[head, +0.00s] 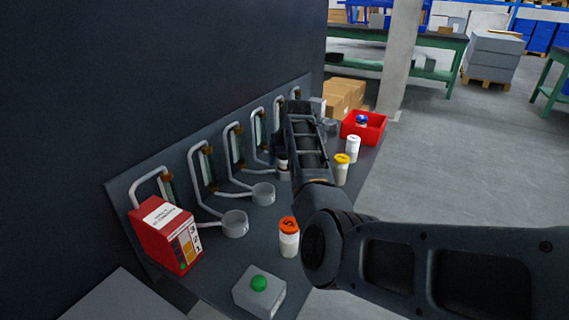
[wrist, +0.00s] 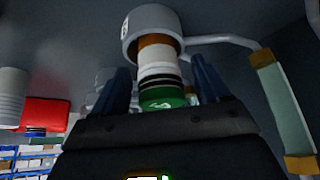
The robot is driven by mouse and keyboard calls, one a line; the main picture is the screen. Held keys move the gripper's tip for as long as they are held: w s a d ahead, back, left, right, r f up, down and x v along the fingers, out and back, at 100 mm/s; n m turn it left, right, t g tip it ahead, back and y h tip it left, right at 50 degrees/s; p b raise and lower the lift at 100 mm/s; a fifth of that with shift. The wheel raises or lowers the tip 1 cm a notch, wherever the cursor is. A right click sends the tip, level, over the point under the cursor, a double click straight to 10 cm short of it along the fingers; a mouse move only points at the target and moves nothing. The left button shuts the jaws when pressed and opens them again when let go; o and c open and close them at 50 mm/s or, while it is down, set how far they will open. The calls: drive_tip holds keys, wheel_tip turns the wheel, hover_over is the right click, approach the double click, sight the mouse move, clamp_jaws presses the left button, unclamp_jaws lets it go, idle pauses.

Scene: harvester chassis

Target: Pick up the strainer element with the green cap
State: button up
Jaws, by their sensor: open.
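The strainer element with the green cap (wrist: 163,98) shows in the wrist view, with a white body, dark bands and a brown section. Its brown end sits in a grey cup (wrist: 152,28); the picture appears inverted, with the cap toward me. My gripper (wrist: 160,72) is open, with one dark finger on each side of the capped end. I cannot tell whether either finger touches it. In the head view my arm hides the green cap and most of the gripper.
Bent pipes and empty cups (head: 235,224) line the panel. An orange-capped element (head: 289,238), a yellow-capped one (head: 341,170) and a white one (head: 353,149) stand on the shelf. A red bin (head: 363,134), a red box (head: 165,236) and a green-button box (head: 260,294) are nearby.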

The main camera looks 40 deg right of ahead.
drive_tip(key=c, duration=1.2)
drive_tip(key=shift+r, duration=0.6)
drive_tip(key=r, duration=0.3)
drive_tip(key=shift+s+d+r, duration=0.15)
drive_tip(key=shift+s+d, duration=0.2)
drive_tip(key=shift+d, duration=0.05)
drive_tip(key=s+d+r+p, duration=0.4)
drive_tip(key=s+d+r, duration=0.3)
drive_tip(key=r, duration=0.4)
drive_tip(key=shift+s+d+r, duration=0.2)
drive_tip(key=shift+d+r, duration=0.05)
drive_tip(key=shift+d, duration=0.1)
